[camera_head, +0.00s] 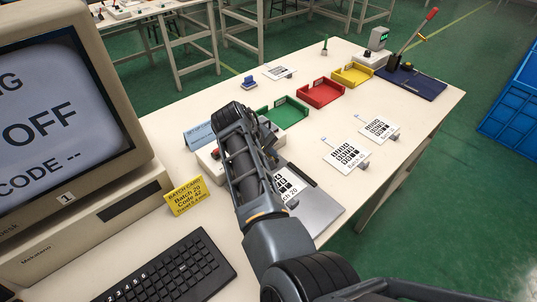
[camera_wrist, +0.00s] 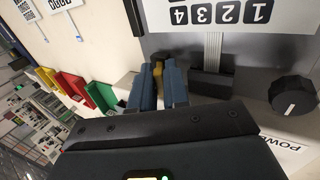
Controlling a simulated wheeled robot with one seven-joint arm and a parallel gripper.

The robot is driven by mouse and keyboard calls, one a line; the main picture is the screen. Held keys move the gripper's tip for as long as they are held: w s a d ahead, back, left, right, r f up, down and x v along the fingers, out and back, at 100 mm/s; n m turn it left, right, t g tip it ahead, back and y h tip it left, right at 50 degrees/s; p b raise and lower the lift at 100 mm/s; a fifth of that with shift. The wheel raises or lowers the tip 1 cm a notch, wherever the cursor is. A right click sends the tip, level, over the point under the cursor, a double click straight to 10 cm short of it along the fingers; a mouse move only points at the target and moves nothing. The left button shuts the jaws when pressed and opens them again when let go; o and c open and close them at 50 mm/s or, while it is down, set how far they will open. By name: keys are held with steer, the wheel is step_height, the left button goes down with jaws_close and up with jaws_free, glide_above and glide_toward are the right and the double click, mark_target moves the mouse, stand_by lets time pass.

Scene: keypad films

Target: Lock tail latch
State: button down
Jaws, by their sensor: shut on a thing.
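In the wrist view my gripper (camera_wrist: 168,80) has its two blue-grey fingers close together around a small yellow-brown piece (camera_wrist: 158,72), apparently the tail latch lever. Beside it, a dark connector block (camera_wrist: 212,82) has the grey striped tail (camera_wrist: 213,50) of a keypad film (camera_wrist: 235,14) running into it. The film lies on a grey plate and shows number keys. In the head view my arm hides most of the fixture, the latch and my fingertips; part of the film marked Batch 20 (camera_head: 285,198) shows to the right of my arm.
A black knob (camera_wrist: 292,95) is right of the connector. Green (camera_head: 283,117), red (camera_head: 320,93) and yellow (camera_head: 352,75) trays stand beyond my arm. Two spare films (camera_head: 347,155) lie on the right. A monitor (camera_head: 60,100) reading OFF, a yellow batch card (camera_head: 186,197) and a keyboard (camera_head: 165,272) are on the left.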

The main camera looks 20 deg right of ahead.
mark_target(275, 159)
steer(key=shift+r, duration=0.1)
steer(key=y+p, duration=0.1)
steer(key=d+y+p, duration=0.1)
steer(key=shift+w+r+g+p, duration=0.15)
steer(key=shift+r+g+p, duration=0.15)
steer(key=shift+r+p, duration=0.1)
steer(key=y, duration=0.1)
steer(key=d+y+p, duration=0.1)
steer(key=shift+w+f+g+y, duration=0.1)
steer(key=shift+w+g+y, duration=0.05)
steer(key=shift+g+y, duration=0.2)
steer(key=y, duration=0.1)
steer(key=d+g+y+b, duration=0.1)
steer(key=y, duration=0.1)
steer(key=shift+w+d+f, duration=0.15)
steer(key=shift+w+f, duration=0.1)
steer(key=shift+f, duration=0.05)
steer(key=y+b, duration=0.1)
steer(key=g+y+b, duration=0.1)
steer(key=b, duration=0.1)
steer(key=shift+w+d+f, duration=0.15)
steer(key=shift+d+f, duration=0.05)
steer(key=shift+d, duration=0.15)
steer(key=shift+d+y+b, duration=0.15)
steer(key=shift+y+b, duration=0.8)
steer(key=shift+r+g, duration=0.1)
steer(key=shift+g, duration=0.15)
steer(key=c, duration=1.2)
jaws_free()
